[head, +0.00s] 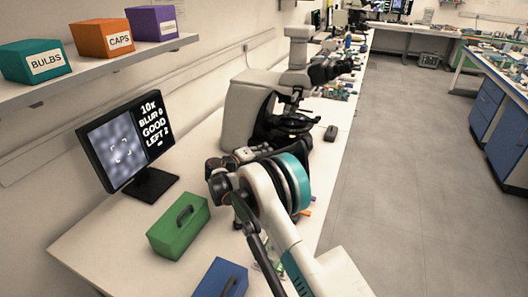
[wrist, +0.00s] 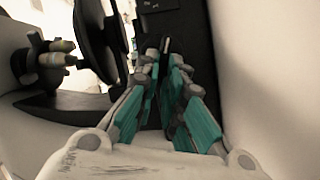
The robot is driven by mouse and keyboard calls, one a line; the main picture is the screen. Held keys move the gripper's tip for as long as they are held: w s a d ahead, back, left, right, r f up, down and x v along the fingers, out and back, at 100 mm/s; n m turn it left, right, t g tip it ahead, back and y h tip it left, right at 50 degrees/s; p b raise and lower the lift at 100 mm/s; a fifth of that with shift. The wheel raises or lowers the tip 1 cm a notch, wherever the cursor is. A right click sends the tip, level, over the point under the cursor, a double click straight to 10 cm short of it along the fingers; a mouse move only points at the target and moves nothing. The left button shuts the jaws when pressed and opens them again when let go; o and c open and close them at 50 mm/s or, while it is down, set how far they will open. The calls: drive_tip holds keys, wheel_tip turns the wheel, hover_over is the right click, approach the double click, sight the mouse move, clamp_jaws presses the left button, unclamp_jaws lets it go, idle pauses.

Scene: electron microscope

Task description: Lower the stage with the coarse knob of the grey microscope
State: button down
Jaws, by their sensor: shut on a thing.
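The grey microscope (head: 252,105) stands on the bench, with its black stage (head: 290,122) facing right. My arm reaches in front of its lower part, and my gripper is mostly hidden behind the arm in the head view. In the wrist view my gripper (wrist: 165,62) points at the dark side of the microscope, with its teal-padded fingers closed in on a small dark part between the tips. This appears to be the coarse knob, but the fingers hide most of it. A black disc-shaped part (wrist: 97,40) is to the left of the fingers.
A monitor (head: 120,140) reads "10x BLUR 0 GOOD LEFT 2". A green box (head: 178,228) and a blue box (head: 222,280) are on the near bench. A shelf (head: 95,75) holds labelled boxes at upper left. The floor (head: 400,190) to the right is clear.

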idle(0.4)
drive_tip(key=c, duration=1.7)
unclamp_jaws()
wheel_tip(320, 180, up, 10)
drive_tip(key=shift+f, duration=0.1)
